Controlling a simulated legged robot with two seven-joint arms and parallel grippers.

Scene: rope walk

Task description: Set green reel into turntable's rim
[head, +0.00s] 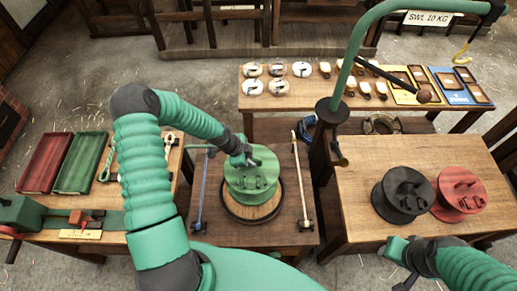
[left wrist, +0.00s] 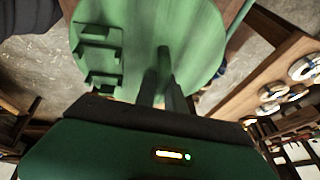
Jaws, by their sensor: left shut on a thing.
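The green reel (head: 262,172) is in the grip of my left gripper (head: 245,160), which is shut on it at the top. The reel is over the back part of the turntable (head: 253,213), a round wooden disc with a dark rim. The disc's front part shows bare. I cannot tell whether the reel's underside touches it. In the left wrist view the reel's green top (left wrist: 195,35) fills the upper middle, with my left gripper's fingers (left wrist: 163,75) against it. My right gripper (head: 403,262) is over the right table's front edge, away from the reel; its jaws are unclear.
A black reel (head: 402,195) and a red reel (head: 459,194) stand on the right table (head: 360,165). A green crane post (head: 345,75) rises behind, right of the turntable. Rods lie on both sides of the turntable. Red and green trays (head: 80,162) lie at left.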

